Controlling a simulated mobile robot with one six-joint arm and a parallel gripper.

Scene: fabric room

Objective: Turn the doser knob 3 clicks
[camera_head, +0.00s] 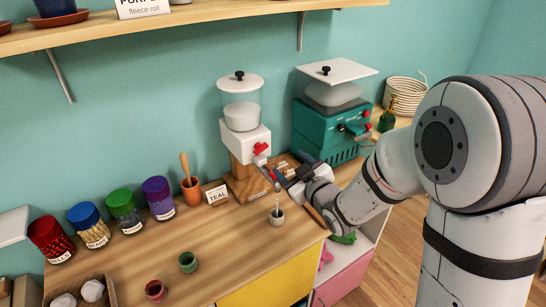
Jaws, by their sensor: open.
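The doser (246,136) appears to be the white unit on a wooden stand, with a clear, white-lidded hopper of pale material. Its red knob (261,149) is on the front right of the white body. My gripper (277,178) is open, below and slightly right of the knob, in front of the wooden stand. It looks apart from the knob. The fingers are small here, and what lies between them is hard to make out. A small pale cup (277,216) with a stick in it stands on the table below the gripper.
A teal machine (328,130) with red knobs stands right of the doser, close behind my arm. A "TEAL" card (216,196) and a terracotta pot (191,188) are left. Several lidded jars line the wall. The wooden table's (225,240) middle is mostly clear. A shelf (200,18) overhangs above.

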